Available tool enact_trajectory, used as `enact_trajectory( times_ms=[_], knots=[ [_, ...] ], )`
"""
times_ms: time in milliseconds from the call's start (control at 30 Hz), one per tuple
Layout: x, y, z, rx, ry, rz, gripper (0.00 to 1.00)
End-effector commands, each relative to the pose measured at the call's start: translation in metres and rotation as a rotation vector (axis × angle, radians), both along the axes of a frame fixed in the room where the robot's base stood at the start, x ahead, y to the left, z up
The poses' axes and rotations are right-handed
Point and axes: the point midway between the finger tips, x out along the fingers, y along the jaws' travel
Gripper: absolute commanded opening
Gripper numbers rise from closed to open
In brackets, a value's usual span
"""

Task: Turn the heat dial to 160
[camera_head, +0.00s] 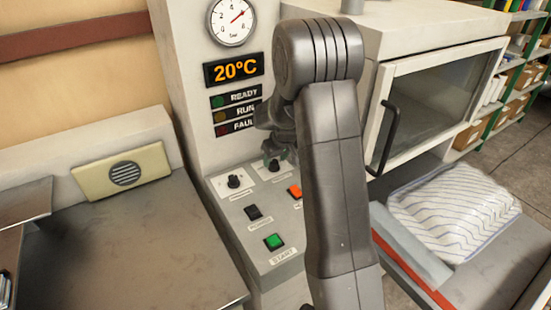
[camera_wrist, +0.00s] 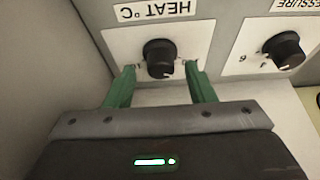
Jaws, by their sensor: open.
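The heat dial (camera_wrist: 160,58) is a black knob on a white plate labelled "HEAT °C", upside down in the wrist view. My gripper (camera_wrist: 160,78) is open, with one green finger on each side of the knob and a gap on both sides. I cannot tell if the fingers reach down to the knob's depth. The dial's white mark points toward the gripper; the scale numbers are mostly hidden by the fingers. In the head view the dial (camera_head: 274,166) shows on the console below my gripper, partly hidden. The display (camera_head: 234,69) reads 20°C.
The pressure dial (camera_wrist: 284,50) sits beside the heat dial and also shows in the head view (camera_head: 234,182). An orange-red button (camera_head: 295,191), a black switch (camera_head: 253,212) and a green start button (camera_head: 273,242) are close by. An oven-like chamber with a handle (camera_head: 385,140) stands right.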

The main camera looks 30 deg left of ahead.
Motion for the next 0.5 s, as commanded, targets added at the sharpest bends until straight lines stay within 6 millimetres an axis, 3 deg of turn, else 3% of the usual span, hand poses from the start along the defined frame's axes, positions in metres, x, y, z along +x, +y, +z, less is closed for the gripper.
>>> enact_trajectory(
  times_ms=[433, 500],
  knots=[
    [0.0017, 0.0031, -0.0083, 0.000, 0.000, 0.000, 0.50],
    [0.0017, 0.0031, -0.0082, 0.000, 0.000, 0.000, 0.36]
  ],
)
